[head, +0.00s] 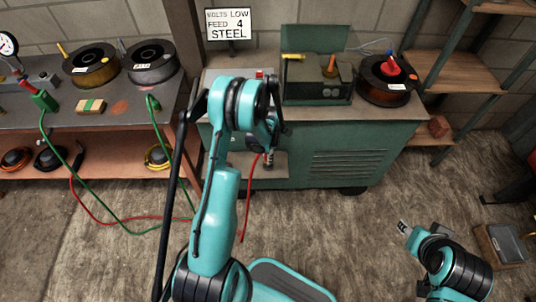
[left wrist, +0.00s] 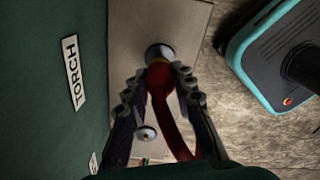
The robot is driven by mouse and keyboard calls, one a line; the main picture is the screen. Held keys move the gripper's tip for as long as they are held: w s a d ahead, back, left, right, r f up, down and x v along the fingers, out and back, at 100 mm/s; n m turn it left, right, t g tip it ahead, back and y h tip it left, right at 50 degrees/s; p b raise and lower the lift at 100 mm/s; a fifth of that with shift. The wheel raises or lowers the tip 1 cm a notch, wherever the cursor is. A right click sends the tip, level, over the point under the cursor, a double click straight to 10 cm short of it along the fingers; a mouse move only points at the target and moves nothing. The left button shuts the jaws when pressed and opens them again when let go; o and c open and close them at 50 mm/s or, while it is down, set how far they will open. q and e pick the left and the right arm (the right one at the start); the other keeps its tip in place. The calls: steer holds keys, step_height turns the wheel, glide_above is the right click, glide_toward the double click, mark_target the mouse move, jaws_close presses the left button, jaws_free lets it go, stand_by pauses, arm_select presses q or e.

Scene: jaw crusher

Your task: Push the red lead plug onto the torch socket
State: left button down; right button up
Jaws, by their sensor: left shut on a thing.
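My left gripper (left wrist: 160,75) is shut on the red lead plug (left wrist: 159,78), one finger on each side of it. The red cable trails from the plug towards the camera. A round metal socket (left wrist: 160,51) shows just beyond the plug's tip, beside the TORCH label (left wrist: 72,72); I cannot tell whether plug and socket touch. A second metal stud (left wrist: 146,133) lies nearer. In the head view my left gripper (head: 266,150) is at the green machine's front, partly hidden by my arm, with the red lead (head: 251,200) hanging below. My right gripper (head: 403,226) is small, low at right.
The green welding machine (head: 350,150) carries a small box (head: 318,90) and a wire spool (head: 385,92) on top. A workbench (head: 110,110) with spools stands left. Red and green leads cross the floor there. Floor before the machine is mostly clear.

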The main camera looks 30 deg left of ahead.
arm_select(q)
steer(key=shift+f+b, duration=0.4)
steer(key=shift+f, duration=0.7)
steer(key=shift+f, duration=0.5)
stand_by(1.1)
steer(key=c, duration=1.2)
jaws_free()
step_height(320, 180, up, 12)
steer(key=shift+f, duration=0.1)
steer(key=shift+d, duration=0.1)
